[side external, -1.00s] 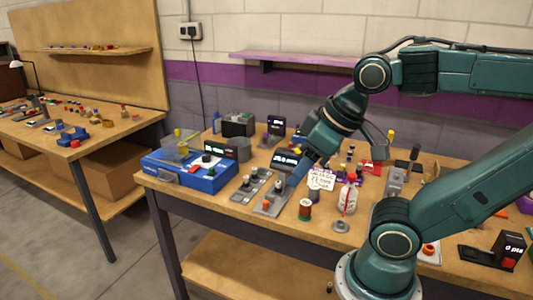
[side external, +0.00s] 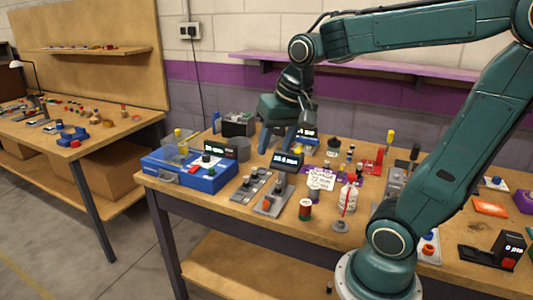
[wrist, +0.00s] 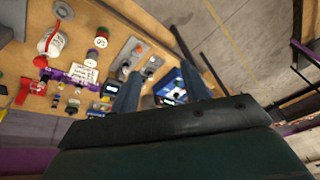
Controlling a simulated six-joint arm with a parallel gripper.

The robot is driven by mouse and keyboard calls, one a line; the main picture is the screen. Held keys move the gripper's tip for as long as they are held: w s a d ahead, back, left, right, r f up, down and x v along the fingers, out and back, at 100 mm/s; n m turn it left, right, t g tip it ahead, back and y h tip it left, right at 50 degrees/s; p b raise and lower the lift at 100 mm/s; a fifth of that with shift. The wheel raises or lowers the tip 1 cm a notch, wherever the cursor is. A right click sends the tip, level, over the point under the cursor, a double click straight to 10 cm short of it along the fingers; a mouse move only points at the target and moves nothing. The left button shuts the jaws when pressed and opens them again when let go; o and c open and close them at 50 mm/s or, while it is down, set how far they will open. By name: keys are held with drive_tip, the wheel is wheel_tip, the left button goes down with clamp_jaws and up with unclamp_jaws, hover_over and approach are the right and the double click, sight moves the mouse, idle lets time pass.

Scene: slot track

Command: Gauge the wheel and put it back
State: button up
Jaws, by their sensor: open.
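My gripper (side external: 277,146) is open, with nothing seen between its blue fingers, above the back of the bench behind the slot plates. Its fingers also show in the wrist view (wrist: 160,70), spread apart.
A blue box (side external: 200,178) with a display is at the bench's left end. A green-and-red spool (side external: 305,210) and a white bottle (side external: 348,198) stand near the front. A red stand (side external: 373,163) and other small tools crowd the right. The front left edge is clear.

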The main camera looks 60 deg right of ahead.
drive_tip(key=w+d+f+m+g, duration=0.1)
drive_tip(key=w+d+f+m, duration=0.15)
drive_tip(key=d+m, duration=0.2)
drive_tip(key=w+d+f+m+g, duration=0.1)
drive_tip(key=w+d+f+m, duration=0.1)
drive_tip(key=w+d+m, duration=0.3)
drive_tip(key=m+g, duration=0.1)
drive_tip(key=m, duration=0.3)
approach(278, 182)
drive_tip(key=shift+y, duration=0.4)
drive_tip(key=shift+w+d+f, duration=0.1)
drive_tip(key=shift+d+f, duration=0.05)
drive_tip(key=shift+f, duration=0.7)
drive_tip(key=shift+d+f, duration=0.2)
drive_tip(key=shift+f, duration=0.65)
drive_tip(key=shift+w+d+f, duration=0.1)
drive_tip(key=shift+d+f, duration=0.05)
drive_tip(key=shift+f, duration=0.75)
drive_tip(key=shift+f, duration=0.1)
drive_tip(key=shift+f, duration=2.5)
drive_tip(key=shift+c, duration=0.3)
clamp_jaws()
